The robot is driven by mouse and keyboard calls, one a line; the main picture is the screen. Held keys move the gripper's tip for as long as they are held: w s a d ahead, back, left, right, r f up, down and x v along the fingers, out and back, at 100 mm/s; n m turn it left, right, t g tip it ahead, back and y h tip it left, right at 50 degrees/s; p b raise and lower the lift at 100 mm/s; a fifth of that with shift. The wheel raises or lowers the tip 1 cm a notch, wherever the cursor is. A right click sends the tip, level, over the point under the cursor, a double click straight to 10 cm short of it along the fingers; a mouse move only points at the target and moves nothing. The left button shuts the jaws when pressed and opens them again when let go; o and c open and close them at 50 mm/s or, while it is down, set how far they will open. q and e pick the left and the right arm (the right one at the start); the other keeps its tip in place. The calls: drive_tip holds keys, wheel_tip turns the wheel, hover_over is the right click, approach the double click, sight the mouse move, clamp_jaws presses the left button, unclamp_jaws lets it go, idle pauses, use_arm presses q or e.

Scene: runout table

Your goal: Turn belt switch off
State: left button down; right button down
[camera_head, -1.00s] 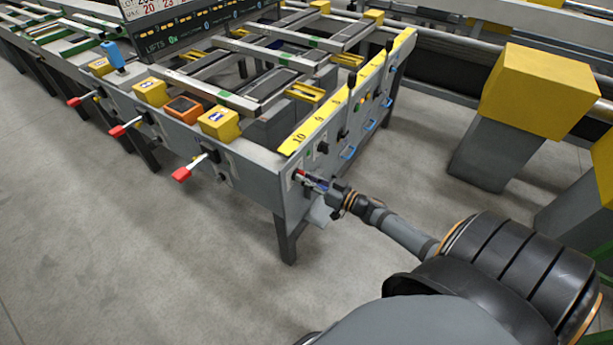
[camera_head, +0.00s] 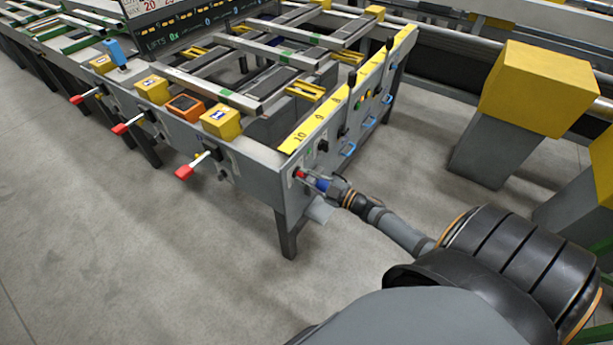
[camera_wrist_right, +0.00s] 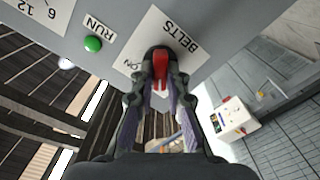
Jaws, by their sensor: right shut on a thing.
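The belt switch (camera_wrist_right: 161,70) is a red handle on a label reading BELTS, with ON readable beside it, in the right wrist view. In the head view the red switch (camera_head: 300,174) sits on the end panel of the grey runout table (camera_head: 262,160). My right gripper (camera_wrist_right: 161,85) is shut on the red handle, with a finger on each side. In the head view my right gripper (camera_head: 318,182) reaches the panel from the lower right. The fingertips hide part of the handle and label. My left gripper is not in view.
A green RUN button (camera_wrist_right: 93,43) and a dial plate (camera_wrist_right: 40,18) are beside the switch. Black levers (camera_head: 352,80) and blue handles (camera_head: 348,150) line the same panel. A yellow-topped grey post (camera_head: 540,88) stands to the right. The floor in front is clear.

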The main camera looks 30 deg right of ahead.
drive_tip(key=shift+n, duration=0.6)
drive_tip(key=c, duration=1.3)
unclamp_jaws()
drive_tip(key=shift+c, duration=0.2)
drive_tip(key=v, duration=1.2)
